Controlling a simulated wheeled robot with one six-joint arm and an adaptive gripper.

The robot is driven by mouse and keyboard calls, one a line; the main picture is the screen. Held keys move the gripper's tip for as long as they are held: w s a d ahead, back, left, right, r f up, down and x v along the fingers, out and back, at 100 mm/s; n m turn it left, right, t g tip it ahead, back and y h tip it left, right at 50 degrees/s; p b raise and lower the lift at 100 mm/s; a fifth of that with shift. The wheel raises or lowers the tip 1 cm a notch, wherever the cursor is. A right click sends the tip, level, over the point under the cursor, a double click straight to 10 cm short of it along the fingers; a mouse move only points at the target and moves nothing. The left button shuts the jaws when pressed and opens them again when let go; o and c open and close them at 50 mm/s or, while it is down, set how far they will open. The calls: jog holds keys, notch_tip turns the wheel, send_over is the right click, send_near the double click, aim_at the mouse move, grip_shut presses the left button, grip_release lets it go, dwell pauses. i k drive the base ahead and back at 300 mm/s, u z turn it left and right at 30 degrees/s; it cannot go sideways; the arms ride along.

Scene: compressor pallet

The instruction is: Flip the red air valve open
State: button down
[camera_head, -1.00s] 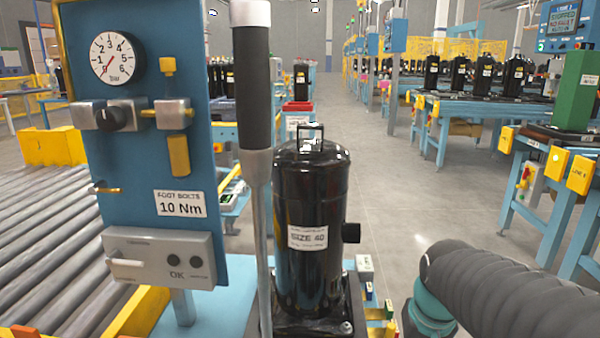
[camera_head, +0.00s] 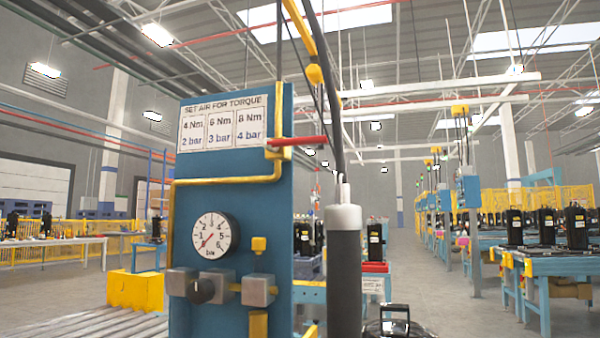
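The red air valve (camera_head: 302,141) sits near the top right corner of the blue panel (camera_head: 205,190). Its red lever lies level and sticks out to the right past the panel's edge. A yellow pipe (camera_head: 230,181) meets it from below, and the lever lies across the pipe's upright part. A round pressure gauge (camera_head: 212,235) is lower on the panel, its needle pointing down and left, near the low end. My gripper is out of view, so I cannot see where it is relative to the valve.
A grey-sleeved hanging tool (camera_head: 344,270) with a dark cable stands just right of the panel, close below the lever. A black compressor top (camera_head: 395,325) shows at the bottom edge. A knob (camera_head: 201,290) juts from the panel. A torque chart (camera_head: 222,124) is above the pipe.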

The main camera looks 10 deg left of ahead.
aim_at(272, 145)
jog(key=k, duration=1)
jog(key=u, duration=2)
jog(key=i, duration=1.25)
jog(key=z, duration=2.15)
